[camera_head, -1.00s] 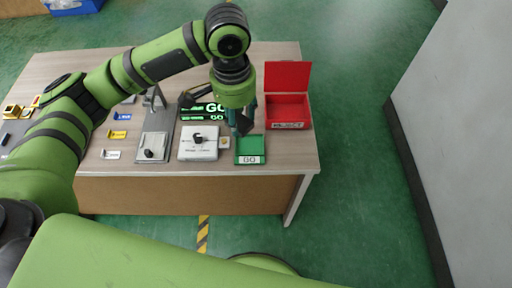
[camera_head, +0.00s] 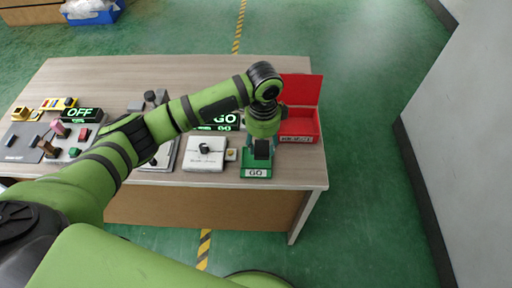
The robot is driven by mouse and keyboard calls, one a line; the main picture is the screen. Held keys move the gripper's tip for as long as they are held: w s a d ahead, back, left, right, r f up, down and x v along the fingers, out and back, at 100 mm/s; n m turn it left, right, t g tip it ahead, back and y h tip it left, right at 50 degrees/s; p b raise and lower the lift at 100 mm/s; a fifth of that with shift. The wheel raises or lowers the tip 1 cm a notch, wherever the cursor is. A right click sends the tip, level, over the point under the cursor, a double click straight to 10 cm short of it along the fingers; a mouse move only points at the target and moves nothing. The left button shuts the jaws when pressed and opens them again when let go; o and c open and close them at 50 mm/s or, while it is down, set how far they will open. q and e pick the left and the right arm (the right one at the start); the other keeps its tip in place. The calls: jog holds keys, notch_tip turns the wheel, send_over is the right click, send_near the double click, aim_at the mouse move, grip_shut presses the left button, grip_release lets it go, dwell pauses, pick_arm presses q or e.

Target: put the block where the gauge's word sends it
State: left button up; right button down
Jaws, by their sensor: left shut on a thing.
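The gauge display (camera_head: 226,118) reads GO in lit letters, partly covered by my left arm. The green tray (camera_head: 257,173) at the front of the table has a GO label. The red box (camera_head: 300,125) stands behind it to the right with its lid up; its label is too small to read. My left gripper (camera_head: 262,155) points down over the green tray and is shut on the block. The gripper hides the block, so I cannot tell whether it touches the tray. My right gripper is not in view.
A white fixture with a black knob (camera_head: 205,151) stands left of the green tray. A display reading OFF (camera_head: 80,114) and a panel with coloured parts (camera_head: 70,142) are at the left. The table's right edge is close to the red box.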

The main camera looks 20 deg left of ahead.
aim_at(256, 151)
pick_arm(q)
jog(key=shift+w+a+f, duration=0.3)
jog(key=shift+a+f, duration=0.25)
jog(key=shift+a, duration=0.3)
jog(key=shift+f, duration=0.3)
notch_tip(256, 151, down, 3)
jog(key=shift+f+p, duration=0.15)
jog(key=shift+p, duration=0.25)
jog(key=shift+f, duration=0.15)
jog(key=shift+f, duration=0.15)
jog(key=o, duration=0.9)
jog(key=shift+c, duration=0.2)
